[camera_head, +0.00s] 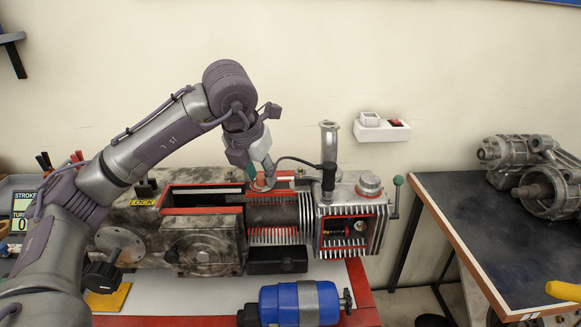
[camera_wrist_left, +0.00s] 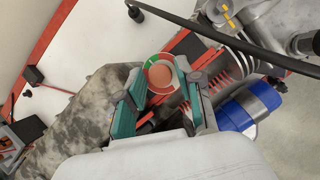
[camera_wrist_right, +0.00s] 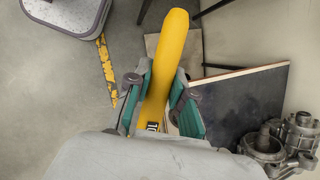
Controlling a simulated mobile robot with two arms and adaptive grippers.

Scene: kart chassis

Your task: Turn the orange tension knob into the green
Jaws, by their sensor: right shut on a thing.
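The orange tension knob (camera_wrist_left: 160,76) shows in the left wrist view as a round disc on a dial ring. The ring has a green part (camera_wrist_left: 150,62) at its upper left, with white and red beside it. In the head view, the knob (camera_head: 262,184) is small and partly hidden on top of the machine. My left gripper (camera_wrist_left: 163,90) is open, pointing down at the knob, with one finger on each side. I cannot tell whether the fingers touch it. My right gripper (camera_wrist_right: 160,92) is shut on a yellow tool (camera_wrist_right: 169,50), away from the machine.
The machine's finned cylinder (camera_head: 273,216) and a black hose (camera_head: 305,161) are close to the left gripper. A blue canister (camera_head: 283,303) lies in front. A dark screen reading STROKE (camera_head: 22,212) stands at far left. A dark-topped bench (camera_head: 475,215) with metal parts is at right.

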